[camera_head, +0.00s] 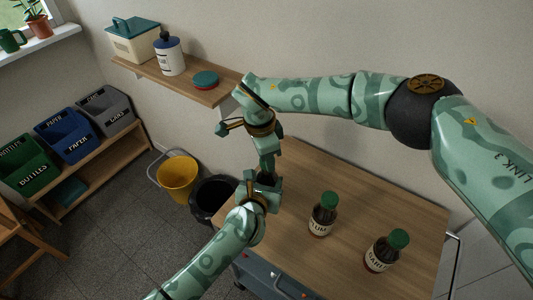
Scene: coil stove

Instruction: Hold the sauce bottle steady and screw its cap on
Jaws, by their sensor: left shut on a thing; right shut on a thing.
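My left gripper (262,187), whose arm rises from the bottom, is shut on what looks like the dark sauce bottle (267,178) over the left part of the wooden table. Little of this bottle shows between the fingers. My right gripper (268,157) comes down from above, directly over the left one, and is shut. Its fingers hide what they hold, probably the cap. I cannot tell whether the cap touches the bottle neck or how it sits.
Two dark bottles with green caps, one front right (377,257) and one nearer the middle (321,224), stand on the table (410,205). A wall shelf (215,97) holds a box, a white bottle and a round tin. A yellow bucket (178,180) and black bin (212,195) stand left.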

